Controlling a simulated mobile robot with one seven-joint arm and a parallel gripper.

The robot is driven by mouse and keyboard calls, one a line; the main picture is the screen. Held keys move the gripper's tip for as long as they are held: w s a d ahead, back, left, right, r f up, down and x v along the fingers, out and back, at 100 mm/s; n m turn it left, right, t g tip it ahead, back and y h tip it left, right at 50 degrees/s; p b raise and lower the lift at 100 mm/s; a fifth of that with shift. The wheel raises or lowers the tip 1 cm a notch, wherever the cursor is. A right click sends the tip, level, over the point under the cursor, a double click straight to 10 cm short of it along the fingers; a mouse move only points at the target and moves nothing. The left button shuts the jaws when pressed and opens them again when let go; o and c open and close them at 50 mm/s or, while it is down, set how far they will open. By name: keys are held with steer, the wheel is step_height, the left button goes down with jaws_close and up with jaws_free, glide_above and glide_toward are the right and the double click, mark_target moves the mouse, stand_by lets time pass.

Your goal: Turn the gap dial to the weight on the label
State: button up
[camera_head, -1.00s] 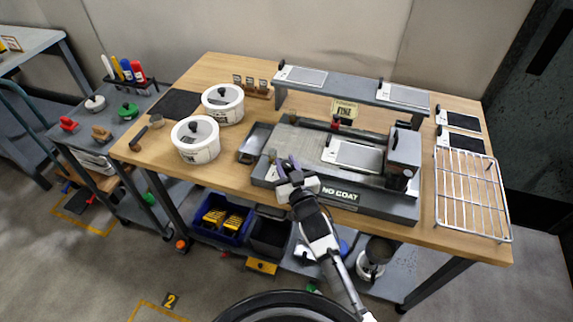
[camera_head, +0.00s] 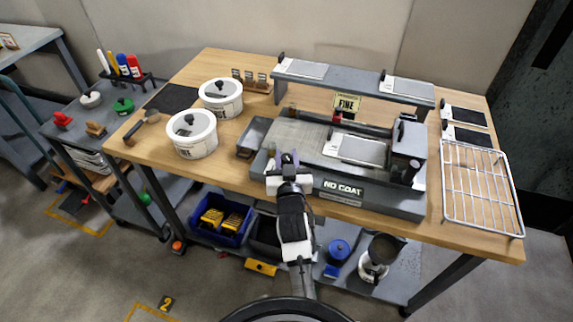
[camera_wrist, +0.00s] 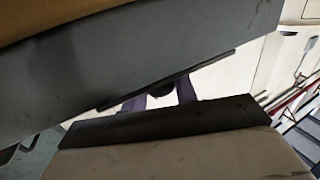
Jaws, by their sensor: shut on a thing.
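My gripper (camera_head: 288,160) is at the left front part of the grey coating machine (camera_head: 385,202), its fingers reaching over the machine's top. The wrist view shows its dark purplish fingertips (camera_wrist: 160,95) closed around a small dark knob, which looks like the gap dial (camera_wrist: 162,91). The dial's markings are hidden in both views. A yellow label (camera_head: 346,103) reading "FINE" hangs under the raised shelf behind the machine. The machine's front plate (camera_head: 343,188) reads "NO COAT". Two white tubs (camera_head: 196,145) (camera_head: 222,105) with labels stand to the left.
A wire rack (camera_head: 482,190) lies at the table's right end. A raised grey shelf (camera_head: 350,77) with light panels spans behind the machine. A small metal tray (camera_head: 254,136) sits left of it. Bins (camera_head: 222,218) are below. The table's (camera_head: 235,178) left front edge is clear.

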steer(key=shift+f+m+g+h+b, duration=0.2)
steer(key=shift+m+h+b, duration=1.15)
steer(key=shift+b, duration=1.4)
steer(key=shift+f+m+g+h+b, duration=0.2)
steer(key=shift+m+h+b, duration=0.65)
steer(key=shift+h+b, duration=1.45)
steer(key=m+g+h+b, duration=0.1)
steer(key=m+h+b, duration=0.1)
steer(key=b, duration=0.2)
steer(key=m+g+h+b, duration=0.2)
steer(key=h+b, duration=0.1)
steer(key=shift+r, duration=0.25)
steer(key=shift+m+g+h, duration=0.3)
steer(key=shift+h, duration=0.05)
steer(key=o, duration=0.9)
steer(key=shift+r, duration=0.1)
